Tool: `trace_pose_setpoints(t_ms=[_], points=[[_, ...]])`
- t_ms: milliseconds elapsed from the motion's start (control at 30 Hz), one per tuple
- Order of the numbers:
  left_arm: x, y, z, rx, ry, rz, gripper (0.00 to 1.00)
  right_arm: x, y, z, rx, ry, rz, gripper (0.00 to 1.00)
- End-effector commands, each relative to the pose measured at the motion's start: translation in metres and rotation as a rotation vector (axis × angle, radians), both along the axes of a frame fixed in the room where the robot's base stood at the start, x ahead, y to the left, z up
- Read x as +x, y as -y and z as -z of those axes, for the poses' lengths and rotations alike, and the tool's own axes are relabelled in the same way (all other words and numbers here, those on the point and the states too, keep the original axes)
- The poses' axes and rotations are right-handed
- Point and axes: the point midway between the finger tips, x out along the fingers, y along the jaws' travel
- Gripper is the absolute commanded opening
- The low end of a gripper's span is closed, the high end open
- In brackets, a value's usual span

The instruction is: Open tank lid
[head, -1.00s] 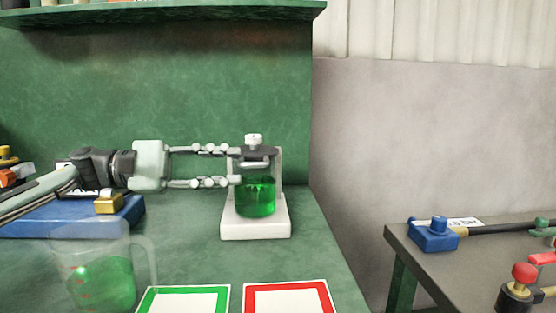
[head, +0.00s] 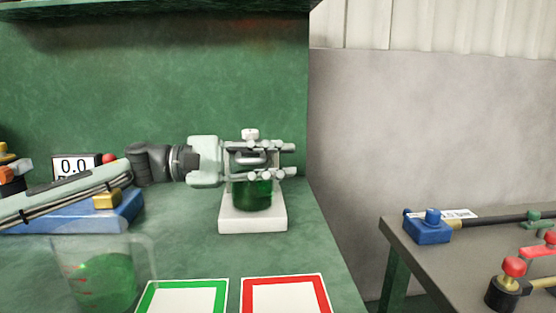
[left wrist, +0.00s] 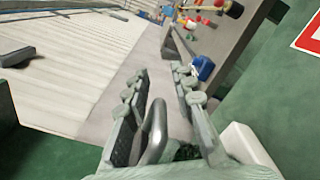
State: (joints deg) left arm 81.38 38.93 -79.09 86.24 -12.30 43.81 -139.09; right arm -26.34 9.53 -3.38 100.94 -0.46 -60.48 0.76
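The tank (head: 251,195) is a clear vessel with green liquid on a white stand (head: 252,222) against the green wall. A curved grey metal handle (head: 250,158) shows at its front upper part, with a white knob (head: 250,134) above. My left gripper (head: 290,160) reaches in from the left, one finger above the handle and one below, tips past its right side. In the left wrist view the handle (left wrist: 155,130) stands between the open fingers, nearer the left one, with a gap to the right one. The fingers partly hide the lid. My right gripper is not in view.
A clear jug (head: 105,280) with green liquid stands front left. A blue device (head: 75,215) with a "0.0" display (head: 76,168) is behind it. Green-framed (head: 185,285) and red-framed (head: 285,280) mats lie in front. A side table (head: 450,260) at right holds tools.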

Motion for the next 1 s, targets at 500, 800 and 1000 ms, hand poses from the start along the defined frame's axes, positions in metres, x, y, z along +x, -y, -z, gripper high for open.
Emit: trace_pose_setpoints(t_ms=[500, 800, 1000], points=[[-0.001, 0.0, 0.004, 0.004, -0.005, 0.003, 0.0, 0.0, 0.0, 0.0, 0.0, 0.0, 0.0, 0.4], [0.006, 0.0, 0.001, 0.004, -0.033, 0.001, 0.0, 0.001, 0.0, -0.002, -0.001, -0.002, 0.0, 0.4], [0.011, 0.0, -0.002, 0.003, -0.05, 0.002, 0.0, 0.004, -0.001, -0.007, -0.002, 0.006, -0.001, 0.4]])
